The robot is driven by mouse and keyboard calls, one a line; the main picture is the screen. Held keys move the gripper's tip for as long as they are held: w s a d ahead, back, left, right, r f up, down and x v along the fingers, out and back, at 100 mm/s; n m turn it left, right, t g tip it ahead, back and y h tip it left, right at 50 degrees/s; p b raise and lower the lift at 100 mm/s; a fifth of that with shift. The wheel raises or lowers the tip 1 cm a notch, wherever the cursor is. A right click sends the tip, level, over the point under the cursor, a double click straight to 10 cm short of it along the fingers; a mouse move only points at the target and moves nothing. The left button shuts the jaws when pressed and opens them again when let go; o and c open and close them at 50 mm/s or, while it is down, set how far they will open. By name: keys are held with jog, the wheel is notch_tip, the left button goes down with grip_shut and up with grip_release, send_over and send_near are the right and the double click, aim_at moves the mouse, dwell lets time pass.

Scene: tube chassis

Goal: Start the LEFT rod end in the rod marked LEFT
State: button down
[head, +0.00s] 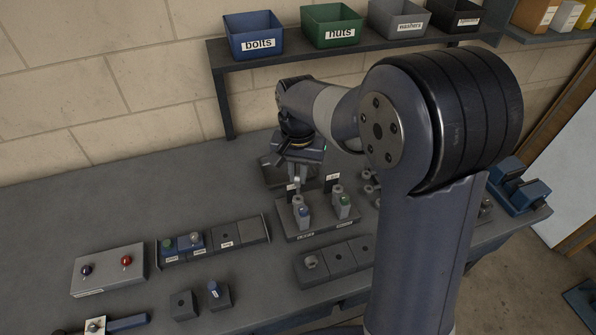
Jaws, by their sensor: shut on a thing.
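My gripper (297,172) is above a dark fixture block (322,228) at the middle of the bench. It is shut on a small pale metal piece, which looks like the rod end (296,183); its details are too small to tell. A grey rod with a blue mark (303,213) stands upright in the fixture's left part. Small tags stand behind the rods, but I cannot read which says LEFT. The held piece is near the left tag; I cannot tell whether it touches anything.
A dark tray (335,262) is in front of the fixture. A row of labelled blocks (240,233) and a grey box with blue and red knobs (107,270) are at left. A shelf with a blue bolts bin (253,43) and a green nuts bin (332,34) stands behind. The left rear bench is clear.

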aim_at(298, 185)
jog(key=shift+f, duration=0.3)
jog(key=shift+f+b, duration=1.55)
jog(key=shift+f, duration=0.45)
jog(key=c, duration=1.4)
grip_release()
notch_tip(298, 185, up, 11)
jog(key=shift+f, duration=0.1)
